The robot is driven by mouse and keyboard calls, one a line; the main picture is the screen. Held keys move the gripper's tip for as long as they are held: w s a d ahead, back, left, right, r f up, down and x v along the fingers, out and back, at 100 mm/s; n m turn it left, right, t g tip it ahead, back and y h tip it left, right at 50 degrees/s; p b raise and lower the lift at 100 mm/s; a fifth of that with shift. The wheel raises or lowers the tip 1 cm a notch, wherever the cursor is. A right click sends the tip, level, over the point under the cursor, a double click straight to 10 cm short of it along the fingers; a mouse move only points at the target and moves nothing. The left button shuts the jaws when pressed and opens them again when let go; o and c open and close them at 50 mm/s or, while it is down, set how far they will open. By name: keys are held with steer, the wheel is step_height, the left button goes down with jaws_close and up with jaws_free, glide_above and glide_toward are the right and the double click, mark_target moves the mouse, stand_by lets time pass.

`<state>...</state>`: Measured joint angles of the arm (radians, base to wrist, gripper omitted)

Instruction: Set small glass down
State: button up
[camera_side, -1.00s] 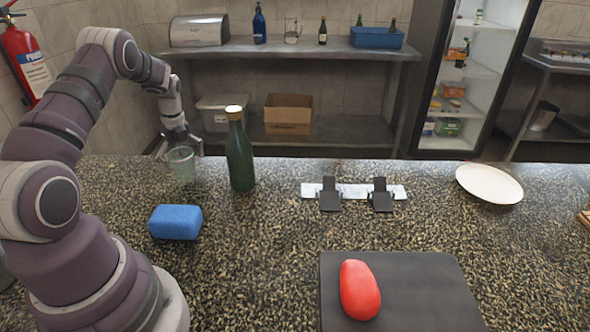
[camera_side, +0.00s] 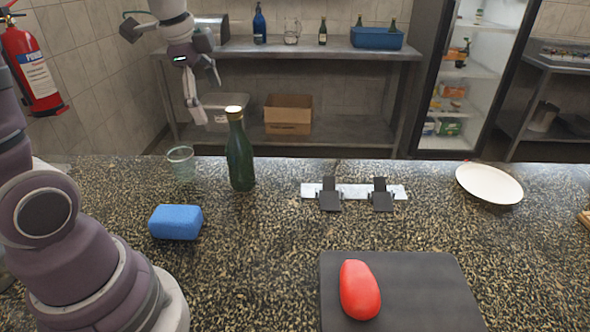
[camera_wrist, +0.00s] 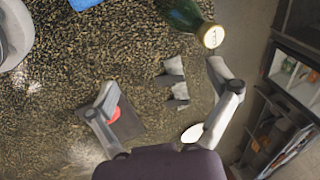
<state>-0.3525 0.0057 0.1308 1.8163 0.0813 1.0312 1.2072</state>
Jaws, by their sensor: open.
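The small glass (camera_side: 182,163) is clear and stands upright on the speckled counter, left of the green bottle (camera_side: 240,150). My gripper (camera_side: 206,88) is open and empty, raised well above the counter, up and a little right of the glass and apart from it. In the wrist view my gripper (camera_wrist: 165,95) shows its two fingers spread wide with nothing between them up close. The glass is not clearly visible in the wrist view.
A blue sponge (camera_side: 176,221) lies in front of the glass. A metal strip with two black clips (camera_side: 356,192), a white plate (camera_side: 489,184) and a dark board (camera_side: 430,290) with a red item (camera_side: 360,290) lie to the right. The counter's middle is clear.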

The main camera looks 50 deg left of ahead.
steer(key=s+d+n+t+h, duration=0.1)
steer(key=s+d+n+t, duration=0.1)
steer(key=s+d+n, duration=0.5)
steer(key=d+n, duration=0.2)
steer(key=d, duration=0.2)
steer(key=shift+s+d+f, duration=0.15)
steer(key=shift+s+f, duration=0.1)
steer(key=shift+f, duration=0.15)
